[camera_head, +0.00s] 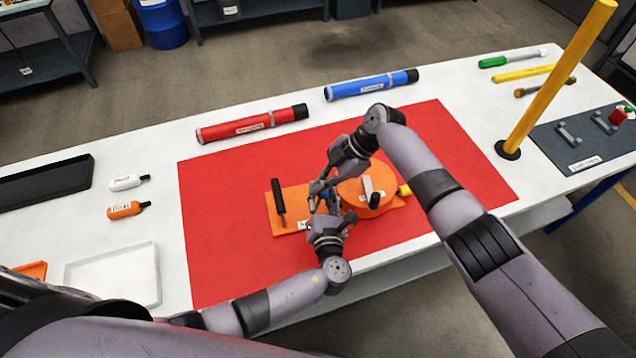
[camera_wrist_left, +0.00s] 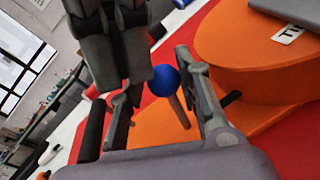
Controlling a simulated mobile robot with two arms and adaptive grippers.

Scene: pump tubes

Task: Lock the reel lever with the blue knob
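An orange reel device (camera_head: 290,213) with a round reel (camera_head: 352,189) lies on the red mat. A blue knob (camera_wrist_left: 163,80) on a thin rod (camera_wrist_left: 179,111) stands on the orange base; in the head view the knob (camera_head: 325,194) is mostly hidden by my grippers. My left gripper (camera_head: 322,215) is at the front side of it. In the left wrist view its fingers (camera_wrist_left: 162,105) are apart, with the knob and rod showing between them. My right gripper (camera_head: 319,187) is right above and beside the knob; its dark body (camera_wrist_left: 108,45) also shows in the left wrist view, its grip unclear.
A black upright handle (camera_head: 279,199) stands on the base's left end. Red (camera_head: 250,124) and blue (camera_head: 370,85) tubes lie behind the mat. A yellow post (camera_head: 558,80) stands at right. A white tray (camera_head: 114,274) and small bottles (camera_head: 126,210) are at left.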

